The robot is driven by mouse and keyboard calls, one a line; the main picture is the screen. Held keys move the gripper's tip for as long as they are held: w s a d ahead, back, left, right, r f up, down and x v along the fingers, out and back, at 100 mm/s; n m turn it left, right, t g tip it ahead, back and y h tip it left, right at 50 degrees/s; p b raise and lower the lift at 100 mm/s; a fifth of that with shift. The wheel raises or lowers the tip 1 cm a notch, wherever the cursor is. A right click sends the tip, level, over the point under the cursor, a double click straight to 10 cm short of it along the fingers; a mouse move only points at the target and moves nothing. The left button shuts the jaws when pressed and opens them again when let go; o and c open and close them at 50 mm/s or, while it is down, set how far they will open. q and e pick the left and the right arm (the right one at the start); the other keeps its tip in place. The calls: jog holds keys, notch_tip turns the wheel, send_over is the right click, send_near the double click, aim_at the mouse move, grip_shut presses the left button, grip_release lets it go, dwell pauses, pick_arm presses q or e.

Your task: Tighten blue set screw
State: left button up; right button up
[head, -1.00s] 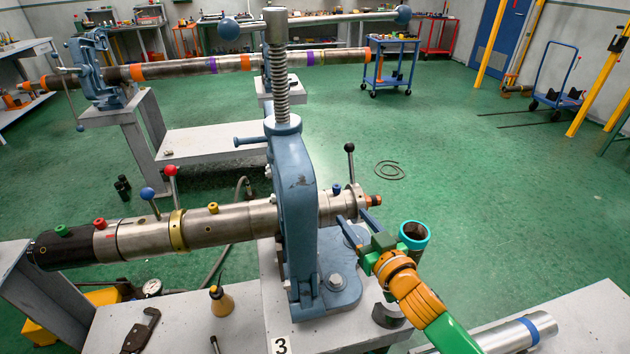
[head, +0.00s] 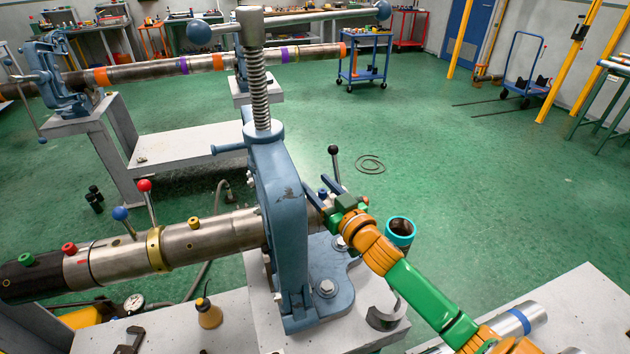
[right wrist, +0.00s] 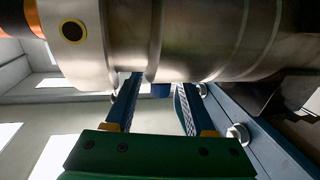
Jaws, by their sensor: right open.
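The steel pipe (head: 215,227) is held in the large blue vise (head: 285,200) on the near bench. The blue set screw (right wrist: 160,90) stands on the part of the pipe right of the vise. In the right wrist view it shows between the two fingers, close to the pipe wall. In the head view it is small and mostly hidden by the fingers. My right gripper (head: 318,186) is open, with its dark blue fingers apart at the pipe beside the vise; it also shows in the right wrist view (right wrist: 157,88). My left gripper is not in view.
A black-knobbed lever (head: 334,155) rises just behind the right gripper. A teal-rimmed cup (head: 400,232) stands right of the vise. Green (head: 26,260), red (head: 69,249) and yellow (head: 193,223) screws sit along the pipe's left part. Open floor lies behind.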

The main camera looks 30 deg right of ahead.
jog(key=shift+w, duration=0.9)
jog(key=shift+s, duration=0.1)
grip_shut()
